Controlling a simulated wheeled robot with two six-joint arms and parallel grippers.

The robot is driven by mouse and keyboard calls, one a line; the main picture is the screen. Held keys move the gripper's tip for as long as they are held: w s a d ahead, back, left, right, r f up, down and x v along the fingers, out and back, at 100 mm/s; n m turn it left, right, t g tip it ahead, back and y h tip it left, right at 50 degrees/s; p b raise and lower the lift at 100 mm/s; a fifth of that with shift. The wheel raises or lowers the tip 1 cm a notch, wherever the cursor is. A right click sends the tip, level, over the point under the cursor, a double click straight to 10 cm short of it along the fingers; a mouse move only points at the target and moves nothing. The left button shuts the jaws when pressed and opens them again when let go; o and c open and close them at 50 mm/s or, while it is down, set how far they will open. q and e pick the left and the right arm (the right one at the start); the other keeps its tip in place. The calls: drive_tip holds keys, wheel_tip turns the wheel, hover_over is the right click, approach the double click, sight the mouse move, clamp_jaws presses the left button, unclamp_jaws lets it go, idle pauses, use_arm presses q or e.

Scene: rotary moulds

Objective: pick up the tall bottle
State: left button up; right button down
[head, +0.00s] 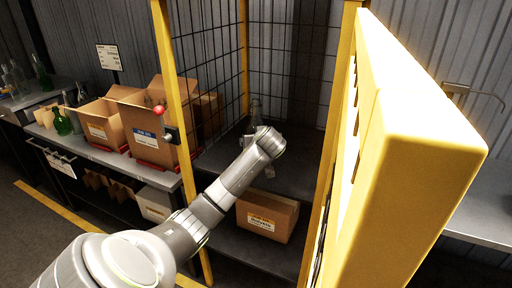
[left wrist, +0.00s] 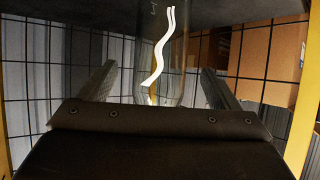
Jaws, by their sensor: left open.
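A clear glass bottle (head: 256,108) stands on the upper shelf inside the yellow-framed cage, its lower part hidden behind my left wrist in the head view. In the left wrist view the clear bottle (left wrist: 163,50) shows between the two fingers, with bright reflections along it. My left gripper (left wrist: 158,85) is open, one finger on each side of the bottle; I cannot tell whether either touches it. In the head view my left arm reaches into the cage, and its fingers are mostly hidden by the wrist. My right gripper is not in view.
A yellow door (head: 425,130) stands open at the right of the cage, close to my arm. A yellow post (head: 178,90) is at the left. A cardboard box (head: 267,216) sits on the lower shelf. Boxes and green bottles (head: 62,122) stand on the left bench.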

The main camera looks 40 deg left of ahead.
use_arm(q)
drive_tip(key=shift+x, duration=2.7)
drive_tip(key=shift+s+f, duration=0.1)
drive_tip(key=shift+f, duration=0.05)
drive_tip(key=shift+c, duration=0.2)
drive_tip(key=c, duration=1.3)
